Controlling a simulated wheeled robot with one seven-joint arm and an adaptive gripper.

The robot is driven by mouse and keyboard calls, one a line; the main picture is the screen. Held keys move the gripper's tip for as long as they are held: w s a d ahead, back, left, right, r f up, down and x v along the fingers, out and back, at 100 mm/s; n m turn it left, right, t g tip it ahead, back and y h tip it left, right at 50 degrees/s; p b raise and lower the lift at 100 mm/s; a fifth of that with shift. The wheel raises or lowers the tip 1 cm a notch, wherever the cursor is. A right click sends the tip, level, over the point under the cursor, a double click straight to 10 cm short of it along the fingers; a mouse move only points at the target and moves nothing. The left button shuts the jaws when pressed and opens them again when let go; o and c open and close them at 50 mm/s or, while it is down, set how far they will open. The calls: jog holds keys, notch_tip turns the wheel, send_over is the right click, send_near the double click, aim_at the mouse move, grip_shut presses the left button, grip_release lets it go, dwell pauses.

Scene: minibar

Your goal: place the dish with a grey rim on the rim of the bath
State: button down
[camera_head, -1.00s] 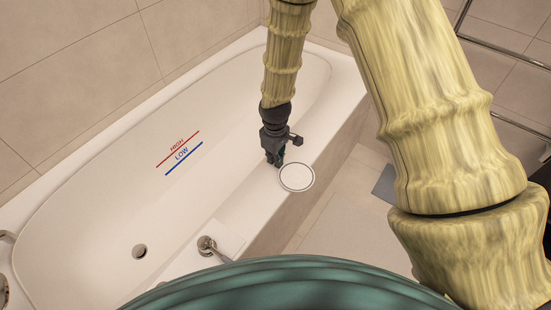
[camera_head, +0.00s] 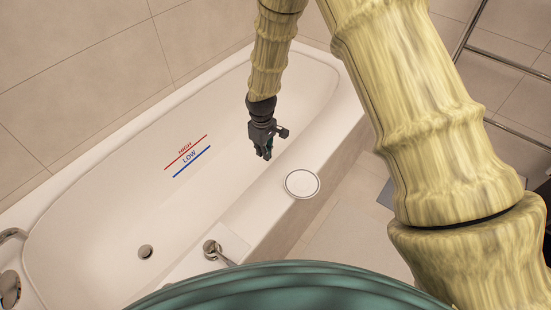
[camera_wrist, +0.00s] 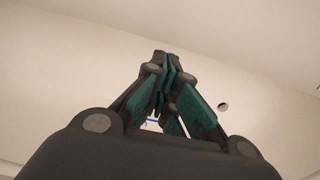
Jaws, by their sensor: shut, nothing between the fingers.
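The white dish with a grey rim (camera_head: 302,183) lies flat on the near rim of the bath (camera_head: 327,147) in the head view. Its outer edge reaches close to the rim's outer edge. My gripper (camera_head: 264,153) is up and to the left of the dish, apart from it, over the inside of the bath. Its fingers are shut and empty; they also show closed together in the wrist view (camera_wrist: 167,80). The dish does not show in the wrist view.
A metal tap (camera_head: 212,249) stands on the near rim, left of the dish. The drain (camera_head: 145,252) is in the bath floor. Red and blue level lines (camera_head: 190,160) mark the bath. A metal rail (camera_head: 510,60) is at the right.

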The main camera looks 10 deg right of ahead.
jog(key=shift+w+a, duration=1.45)
jog(key=shift+w, duration=0.25)
